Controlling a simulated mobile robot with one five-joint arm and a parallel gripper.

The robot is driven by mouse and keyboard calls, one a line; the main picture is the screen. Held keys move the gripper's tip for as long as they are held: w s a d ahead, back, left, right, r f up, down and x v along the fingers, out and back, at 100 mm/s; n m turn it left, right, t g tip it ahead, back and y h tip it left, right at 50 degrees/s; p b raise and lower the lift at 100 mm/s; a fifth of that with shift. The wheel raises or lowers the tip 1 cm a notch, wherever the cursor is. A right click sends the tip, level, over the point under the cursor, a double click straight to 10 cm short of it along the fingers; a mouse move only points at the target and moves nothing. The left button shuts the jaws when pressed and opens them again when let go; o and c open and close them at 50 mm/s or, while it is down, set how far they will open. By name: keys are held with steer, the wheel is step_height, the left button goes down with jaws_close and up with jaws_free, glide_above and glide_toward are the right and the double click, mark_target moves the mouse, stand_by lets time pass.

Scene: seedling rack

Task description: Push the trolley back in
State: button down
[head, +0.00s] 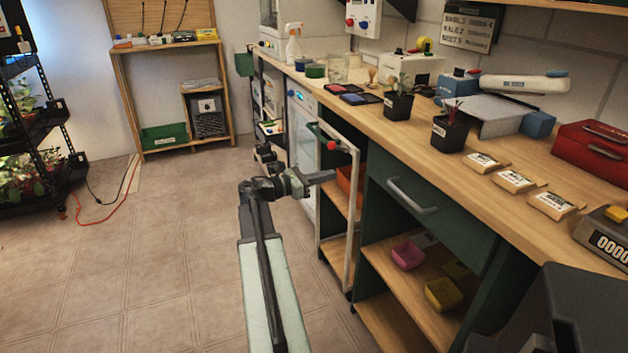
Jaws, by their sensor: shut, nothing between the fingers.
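The trolley (354,215) is a narrow pale-framed unit with wooden shelves in a gap under the workbench. Its front frame stands out a little past the neighbouring drawer unit.
The workbench (420,132) runs along the right, with pots, packets and tools on top. A green drawer (440,212) and open shelves lie right of the trolley. A white appliance (303,150) stands left of it. The tiled floor (165,260) is clear; a red cable lies at left.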

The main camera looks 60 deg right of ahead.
mark_target(353, 170)
steer(key=x, duration=0.6)
steer(key=shift+w, duration=0.15)
